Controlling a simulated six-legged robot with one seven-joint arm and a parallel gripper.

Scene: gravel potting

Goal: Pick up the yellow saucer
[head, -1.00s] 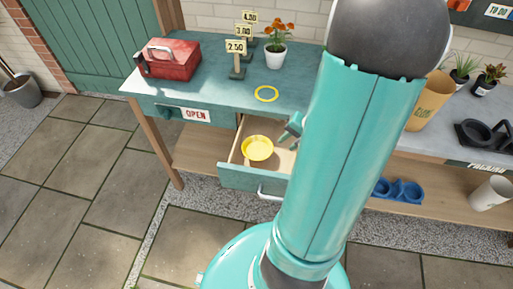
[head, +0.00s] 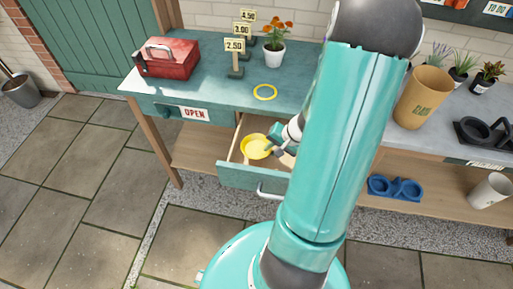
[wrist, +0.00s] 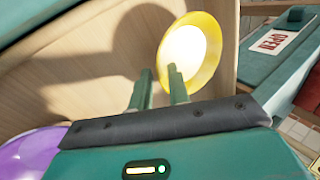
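The yellow saucer (head: 253,147) lies in the open wooden drawer (head: 245,178) under the green bench. In the wrist view the saucer (wrist: 190,52) shows its pale, bright inside and yellow rim, just beyond my fingertips. My gripper (head: 271,148) is at the right side of the saucer, reaching down into the drawer. In the wrist view the two fingers of my gripper (wrist: 160,80) are apart with nothing between them. The right finger overlaps the saucer's near rim; I cannot tell whether it touches.
A purple round thing (wrist: 30,155) shows at the wrist view's lower left. An OPEN sign (head: 194,114) is left of the drawer.

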